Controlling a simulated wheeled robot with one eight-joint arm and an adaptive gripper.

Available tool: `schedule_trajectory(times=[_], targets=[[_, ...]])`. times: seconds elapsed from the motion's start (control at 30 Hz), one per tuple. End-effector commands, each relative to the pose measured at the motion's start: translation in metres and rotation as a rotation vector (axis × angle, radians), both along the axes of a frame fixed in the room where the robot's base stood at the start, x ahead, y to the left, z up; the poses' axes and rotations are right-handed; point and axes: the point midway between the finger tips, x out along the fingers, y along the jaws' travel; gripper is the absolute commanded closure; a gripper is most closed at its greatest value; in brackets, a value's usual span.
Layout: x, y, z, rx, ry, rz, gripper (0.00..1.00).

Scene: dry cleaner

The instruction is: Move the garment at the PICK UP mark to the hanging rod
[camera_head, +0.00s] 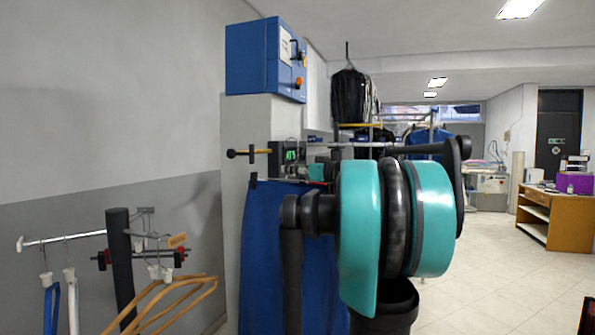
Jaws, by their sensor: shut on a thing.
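My arm, in teal and black, fills the middle of the head camera view. Its large joint and dark links block much of what is behind. I cannot make out my gripper's fingers. A large blue cloth-like sheet (262,255) hangs upright behind my arm; I cannot tell if it is the garment. No PICK UP mark is readable. At the lower left, a pale metal rod (65,238) carries several hangers. Wooden hangers (165,297) hang at its right part, and a blue item (50,308) hangs below its left part.
A black post (118,270) stands beside the rod. A blue box (265,58) is mounted high on the wall column. Dark bagged garments (350,96) hang farther back. A wooden counter (546,217) stands at the right. The tiled floor (495,275) before it is clear.

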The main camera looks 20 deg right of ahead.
Motion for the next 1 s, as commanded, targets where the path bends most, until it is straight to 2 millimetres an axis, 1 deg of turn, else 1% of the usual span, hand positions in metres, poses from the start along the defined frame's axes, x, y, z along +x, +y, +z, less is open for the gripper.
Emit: schedule_trajectory(times=[0.1,0.83,1.0], targets=[[0.004,0.008,0.000,0.000,0.000,0.003,1.00],[0.032,0.045,0.000,0.000,0.000,0.003,1.00],[0.031,0.043,0.000,0.000,0.000,0.001,1.00]])
